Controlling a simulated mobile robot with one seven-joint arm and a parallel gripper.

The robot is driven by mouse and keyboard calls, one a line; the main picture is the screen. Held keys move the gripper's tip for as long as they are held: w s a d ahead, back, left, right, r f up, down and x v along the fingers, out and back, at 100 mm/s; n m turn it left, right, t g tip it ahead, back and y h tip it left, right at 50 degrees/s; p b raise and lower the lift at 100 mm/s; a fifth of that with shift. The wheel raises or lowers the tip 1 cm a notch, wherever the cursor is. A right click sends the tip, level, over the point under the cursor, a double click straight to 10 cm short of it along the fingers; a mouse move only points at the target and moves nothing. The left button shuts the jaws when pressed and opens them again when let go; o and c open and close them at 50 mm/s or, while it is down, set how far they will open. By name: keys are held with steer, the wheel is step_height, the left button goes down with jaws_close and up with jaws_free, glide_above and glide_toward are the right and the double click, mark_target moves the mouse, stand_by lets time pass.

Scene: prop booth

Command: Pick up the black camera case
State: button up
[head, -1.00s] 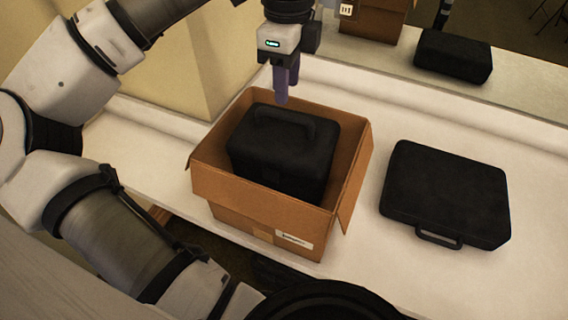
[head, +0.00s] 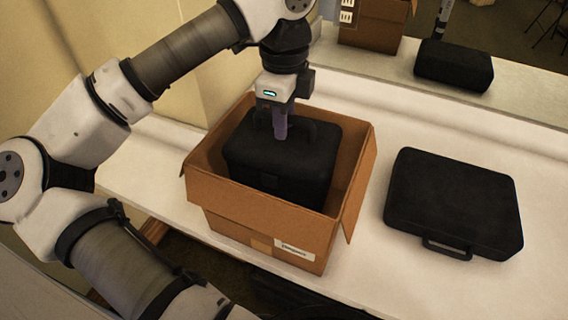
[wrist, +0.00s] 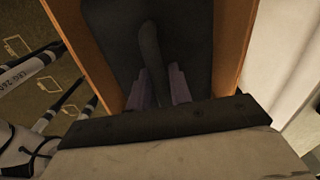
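A black camera case (head: 262,168) with a raised top handle (head: 303,131) stands inside an open cardboard box (head: 256,215) on the counter. My gripper (head: 280,137) points down over the case at its handle. In the wrist view, the two purple fingers of my gripper (wrist: 160,74) are apart, one on each side of the black handle (wrist: 150,50). The case top (wrist: 112,38) lies below them. A second, flatter black case (head: 450,203) with a handle lies on the counter to the right of the box.
The box's walls rise around the case, and its flaps (head: 360,198) hang outward. The white counter (head: 445,125) is bare behind the flat case. A mirror at the back reflects the box and a black case. A wall (head: 150,90) stands behind on the left.

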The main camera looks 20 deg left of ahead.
jaws_close()
stand_by(1.1)
